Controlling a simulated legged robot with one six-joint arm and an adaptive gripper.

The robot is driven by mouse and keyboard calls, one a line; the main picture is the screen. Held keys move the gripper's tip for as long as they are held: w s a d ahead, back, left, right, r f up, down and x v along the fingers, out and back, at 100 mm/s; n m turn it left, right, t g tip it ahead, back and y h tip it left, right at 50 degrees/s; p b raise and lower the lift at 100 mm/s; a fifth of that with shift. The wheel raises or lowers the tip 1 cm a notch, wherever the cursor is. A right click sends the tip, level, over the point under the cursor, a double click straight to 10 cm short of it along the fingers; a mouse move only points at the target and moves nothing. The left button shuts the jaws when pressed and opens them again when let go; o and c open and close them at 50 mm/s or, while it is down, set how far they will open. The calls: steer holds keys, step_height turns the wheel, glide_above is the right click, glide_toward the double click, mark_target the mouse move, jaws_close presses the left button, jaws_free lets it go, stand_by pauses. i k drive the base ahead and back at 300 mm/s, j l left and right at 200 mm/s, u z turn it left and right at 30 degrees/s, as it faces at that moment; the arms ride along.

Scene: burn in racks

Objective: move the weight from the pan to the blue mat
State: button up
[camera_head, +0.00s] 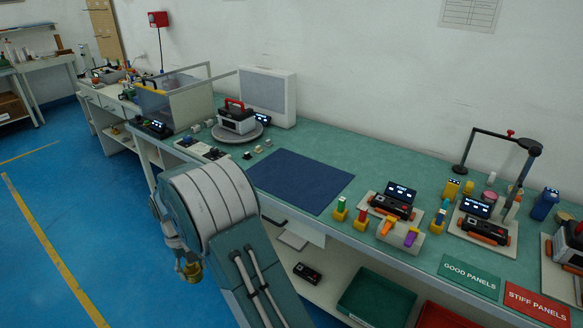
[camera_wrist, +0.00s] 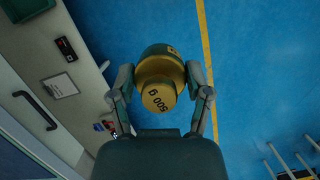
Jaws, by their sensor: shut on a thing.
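A brass-coloured weight marked 500 g (camera_wrist: 158,97) is between the two fingers of my gripper (camera_wrist: 161,78) in the wrist view. The fingers are shut on its sides. In the head view the weight (camera_head: 193,271) hangs low at my gripper (camera_head: 184,255), in front of the bench and over the blue floor, left of my arm. The dark blue mat (camera_head: 300,181) lies flat on the green bench top and looks empty. A round grey pan (camera_head: 240,137) stands behind it to the left, carrying a red-handled device (camera_head: 237,120).
Small blocks (camera_head: 247,155) lie near the pan. Right of the mat stand coloured pieces (camera_head: 361,218) and panel devices (camera_head: 394,200). A glass-walled box (camera_head: 190,100) is at the back left. The bench's front edge (camera_head: 375,245) and lower shelf (camera_head: 330,290) lie beside my arm.

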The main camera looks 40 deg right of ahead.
mark_target(296, 176)
steer(key=i+z, duration=0.25)
steer(key=z, duration=0.15)
steer(key=i+z, duration=0.55)
steer(key=z, duration=0.25)
steer(key=i+z, duration=0.4)
steer(key=z, duration=0.2)
